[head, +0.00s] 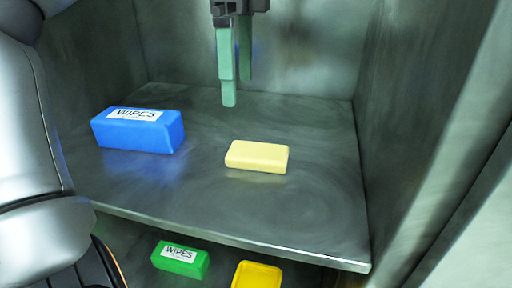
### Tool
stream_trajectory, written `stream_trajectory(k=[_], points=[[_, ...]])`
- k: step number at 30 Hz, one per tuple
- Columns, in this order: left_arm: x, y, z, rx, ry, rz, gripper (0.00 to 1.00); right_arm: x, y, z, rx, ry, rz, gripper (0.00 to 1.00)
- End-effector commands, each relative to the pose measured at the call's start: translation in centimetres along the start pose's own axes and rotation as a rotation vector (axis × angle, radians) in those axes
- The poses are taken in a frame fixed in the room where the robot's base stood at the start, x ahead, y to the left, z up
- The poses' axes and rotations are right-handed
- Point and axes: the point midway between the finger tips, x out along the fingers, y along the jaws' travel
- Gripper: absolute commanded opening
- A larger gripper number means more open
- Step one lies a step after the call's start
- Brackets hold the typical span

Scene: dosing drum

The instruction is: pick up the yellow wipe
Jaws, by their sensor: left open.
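A pale yellow block (257,156), which looks like the yellow wipe, lies flat on the metal shelf (315,215), right of the blue wipes pack. My left gripper (237,92) points down from the top of the head view. Its two green fingers are apart and empty, above and a little left of the block, not touching it. Another yellow thing (257,275) shows below the shelf, cut off by the bottom edge of the picture; I cannot tell what it is. My right gripper is not in view.
A blue pack labelled WIPES (138,138) sits on the shelf to the left. A green WIPES pack (180,262) is on the level below. Metal walls close the back and right side (415,120). The shelf around the yellow block is clear.

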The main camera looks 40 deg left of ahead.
Motion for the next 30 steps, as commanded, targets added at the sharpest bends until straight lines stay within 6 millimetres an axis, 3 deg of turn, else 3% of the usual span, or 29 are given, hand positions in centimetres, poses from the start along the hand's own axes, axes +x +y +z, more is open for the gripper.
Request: stream_trajectory(k=[9,16,24,30], points=[[5.5,0.0,-0.1,0.001,0.000,0.004,1.00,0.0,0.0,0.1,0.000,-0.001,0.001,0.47],[7.2,0.0,-0.3,0.000,0.000,0.003,1.00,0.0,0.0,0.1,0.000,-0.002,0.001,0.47],[11.0,0.0,-1.0,0.000,0.001,0.004,1.00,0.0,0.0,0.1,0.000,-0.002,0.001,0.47],[11.8,0.0,-1.1,-0.002,0.002,0.000,1.00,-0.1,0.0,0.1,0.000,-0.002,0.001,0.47]])
